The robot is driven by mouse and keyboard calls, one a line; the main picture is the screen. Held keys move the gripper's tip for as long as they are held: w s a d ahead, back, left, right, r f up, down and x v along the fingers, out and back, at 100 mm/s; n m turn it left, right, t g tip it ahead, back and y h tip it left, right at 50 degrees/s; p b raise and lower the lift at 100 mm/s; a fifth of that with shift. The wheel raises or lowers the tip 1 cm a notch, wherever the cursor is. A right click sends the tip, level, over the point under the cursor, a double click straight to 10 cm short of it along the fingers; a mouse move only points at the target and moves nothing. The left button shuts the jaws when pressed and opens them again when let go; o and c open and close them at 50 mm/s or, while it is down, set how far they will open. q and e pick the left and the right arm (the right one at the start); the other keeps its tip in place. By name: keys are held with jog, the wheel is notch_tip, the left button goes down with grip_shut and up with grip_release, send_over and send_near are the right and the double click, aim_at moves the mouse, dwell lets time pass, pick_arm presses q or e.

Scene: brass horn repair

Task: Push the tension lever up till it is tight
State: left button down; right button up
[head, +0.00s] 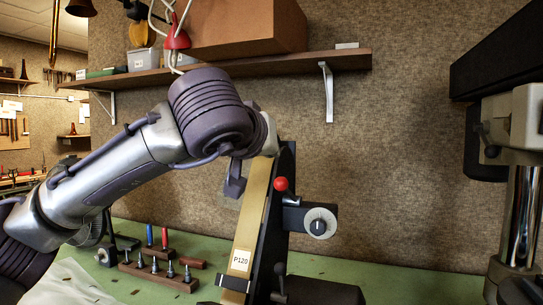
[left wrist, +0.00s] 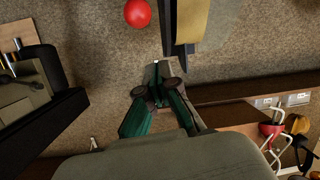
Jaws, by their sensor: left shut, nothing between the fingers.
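The belt sander stands upright and slightly tilted, with a tan belt (head: 249,225) marked P120. A red ball knob (head: 281,184), apparently the tension lever's end, shows at its right side, above a dial (head: 319,223). The lever's arm is hard to make out. My left arm reaches from the left to the sander's top, where the hand is mostly hidden. In the left wrist view my left gripper (left wrist: 157,68) is shut and empty. The red knob (left wrist: 137,13) and belt edge (left wrist: 192,25) lie beyond its fingertips, apart from them in the picture. My right gripper is not in view.
A wooden shelf (head: 345,62) with a large brown box (head: 245,28) runs along the wall above. A tool rack (head: 158,270) stands on the green bench (head: 410,283) to the left. A chrome column (head: 522,215) rises at far right. The wall right of the sander is clear.

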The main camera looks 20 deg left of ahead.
pick_arm(q)
jog(key=s+f+b, duration=0.1)
jog(key=s, duration=0.7)
jog(key=shift+s+f+b, duration=0.3)
jog(key=shift+f, duration=0.1)
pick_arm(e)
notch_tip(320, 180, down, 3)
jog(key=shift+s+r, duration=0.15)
